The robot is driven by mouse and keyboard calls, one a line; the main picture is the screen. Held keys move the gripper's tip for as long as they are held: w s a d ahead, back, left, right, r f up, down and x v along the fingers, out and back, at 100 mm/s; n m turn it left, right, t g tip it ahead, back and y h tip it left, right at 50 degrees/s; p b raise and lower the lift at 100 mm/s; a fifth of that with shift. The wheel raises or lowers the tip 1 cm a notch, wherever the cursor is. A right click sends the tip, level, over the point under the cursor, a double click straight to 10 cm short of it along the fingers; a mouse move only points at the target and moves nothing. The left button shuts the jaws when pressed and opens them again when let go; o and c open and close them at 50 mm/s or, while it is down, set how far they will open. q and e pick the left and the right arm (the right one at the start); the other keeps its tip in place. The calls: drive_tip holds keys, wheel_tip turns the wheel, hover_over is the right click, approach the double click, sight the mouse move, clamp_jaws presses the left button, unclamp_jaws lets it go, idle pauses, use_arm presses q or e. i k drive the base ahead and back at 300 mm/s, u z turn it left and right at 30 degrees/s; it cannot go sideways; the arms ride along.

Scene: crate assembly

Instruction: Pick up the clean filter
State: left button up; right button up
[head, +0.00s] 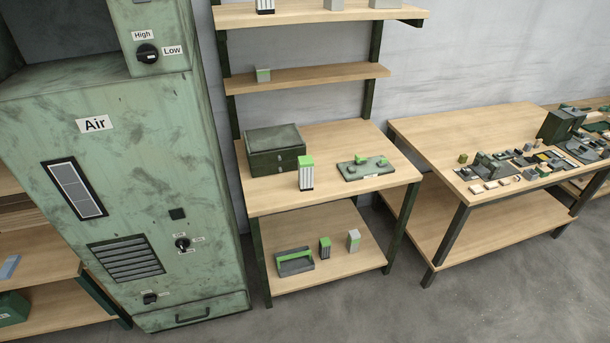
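No part is marked as the clean filter. An upright block with a green top and white ribbed sides (306,174) stands at the front of the middle wooden table (335,198) and looks like a filter. On that table's lower shelf stand a darker ribbed block with a green top (325,248) and a pale grey block with a green top (353,241). Which of these is clean I cannot tell for sure. Neither of my grippers is in view.
A green cabinet labelled Air (95,124) stands at left. A dark green box (275,150) and a dark tray with green parts (365,168) share the middle table. A green-handled tray (294,262) sits below. A cluttered table (450,125) stands right. The floor in front is clear.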

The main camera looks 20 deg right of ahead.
sight(306, 163)
drive_tip(key=z, duration=0.5)
drive_tip(key=k, duration=0.6)
drive_tip(key=u, duration=0.25)
drive_tip(key=i, duration=0.7)
drive_tip(key=u, duration=0.65)
drive_tip(key=i, duration=1.4)
drive_tip(key=z, duration=0.9)
